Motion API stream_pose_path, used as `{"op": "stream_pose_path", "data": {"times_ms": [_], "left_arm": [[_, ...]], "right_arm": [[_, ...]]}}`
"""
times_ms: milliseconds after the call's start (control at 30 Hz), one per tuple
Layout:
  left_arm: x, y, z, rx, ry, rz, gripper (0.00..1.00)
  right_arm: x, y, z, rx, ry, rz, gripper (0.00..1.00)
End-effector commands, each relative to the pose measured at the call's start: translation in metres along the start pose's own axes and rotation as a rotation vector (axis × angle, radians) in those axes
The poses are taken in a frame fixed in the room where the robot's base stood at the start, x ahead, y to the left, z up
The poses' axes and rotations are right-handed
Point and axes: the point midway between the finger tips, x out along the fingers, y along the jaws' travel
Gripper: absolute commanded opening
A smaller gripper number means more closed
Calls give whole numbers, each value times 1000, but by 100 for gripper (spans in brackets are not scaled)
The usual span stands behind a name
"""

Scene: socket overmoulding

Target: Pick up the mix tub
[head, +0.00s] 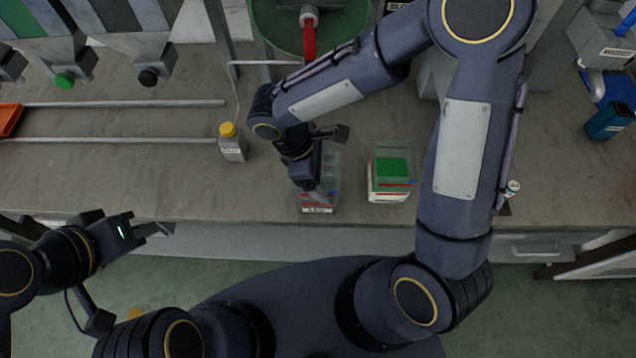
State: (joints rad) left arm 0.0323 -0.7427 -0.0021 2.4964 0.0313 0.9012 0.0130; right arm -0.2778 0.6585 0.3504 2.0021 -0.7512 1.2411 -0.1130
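A clear tub (331,165) with a white label on its front stands near the front edge of the bench; I cannot read whether it is the mix tub. My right gripper (316,192) points down over this tub and hides much of it. I cannot tell whether its fingers are apart or touch the tub. A second clear tub (390,188) with green contents and a white and red front stands to the right, apart from the gripper. My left gripper (165,230) is off the bench at the lower left, with nothing visible in it; its finger gap is unclear.
A grey bottle with a yellow cap (232,148) stands left of the tubs. A blue container (607,121) stands at the right. The bench's left front is clear.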

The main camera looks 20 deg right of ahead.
Motion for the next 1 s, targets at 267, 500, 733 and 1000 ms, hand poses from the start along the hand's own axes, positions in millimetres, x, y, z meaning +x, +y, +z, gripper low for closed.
{"op": "stream_pose_path", "data": {"times_ms": [267, 500, 733, 1000], "left_arm": [[0, 0, 0, 0, 0, 0, 0], [0, 0, 0, 0, 0, 0, 0], [-1, 0, 0, 0, 0, 0, 0], [3, -1, 2, 0, 0, 0, 0]], "right_arm": [[0, 0, 0, 0, 0, 0, 48], [-2, 0, 0, 1, 1, 1, 48], [-20, 1, 7, 3, 4, 5, 48], [-75, -33, 14, -2, 7, 9, 48]]}}
